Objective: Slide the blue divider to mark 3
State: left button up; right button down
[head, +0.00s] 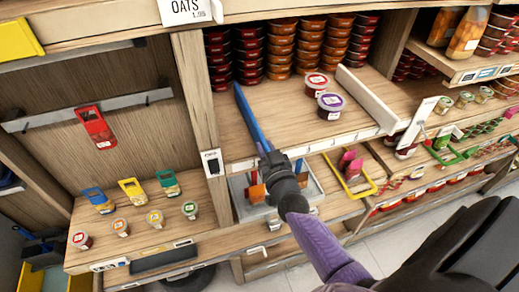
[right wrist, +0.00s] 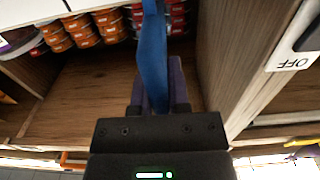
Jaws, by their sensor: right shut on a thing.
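The blue divider (head: 248,117) is a long thin strip standing on the wooden shelf, running from the front edge back toward stacked tubs, near the shelf's left wall. My right gripper (head: 267,155) is at its front end. In the right wrist view the gripper's purple fingers (right wrist: 158,98) are closed on either side of the blue divider (right wrist: 152,50). No numbered marks are readable; the gripper hides part of the shelf's front edge. My left gripper cannot be made out.
Two tubs, one red-lidded (head: 316,82) and one purple-lidded (head: 331,103), stand right of the divider. A white divider (head: 367,100) is farther right. Stacked tubs (head: 281,45) fill the back. Bare shelf lies between the blue divider and the two tubs. A wooden upright (head: 200,95) bounds the left.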

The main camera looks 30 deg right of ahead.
pick_arm(q)
jog(key=shift+s+d+f+b, duration=0.1)
jog(key=shift+d+f+b, duration=0.2)
jog(key=shift+f+b, duration=0.5)
jog(key=shift+d+f+b, duration=0.3)
jog(key=shift+f+b, duration=0.5)
pick_arm(e)
jog(key=shift+s+d, duration=0.55)
jog(key=shift+d, duration=1.7)
jog(key=shift+s+d, duration=0.5)
jog(key=shift+d, duration=1.7)
jog(key=shift+s+d, duration=0.55)
jog(key=shift+d, duration=1.7)
jog(key=c, duration=0.6)
grip_release()
pick_arm(q)
jog(key=shift+r, duration=0.2)
pick_arm(e)
jog(key=v, duration=1)
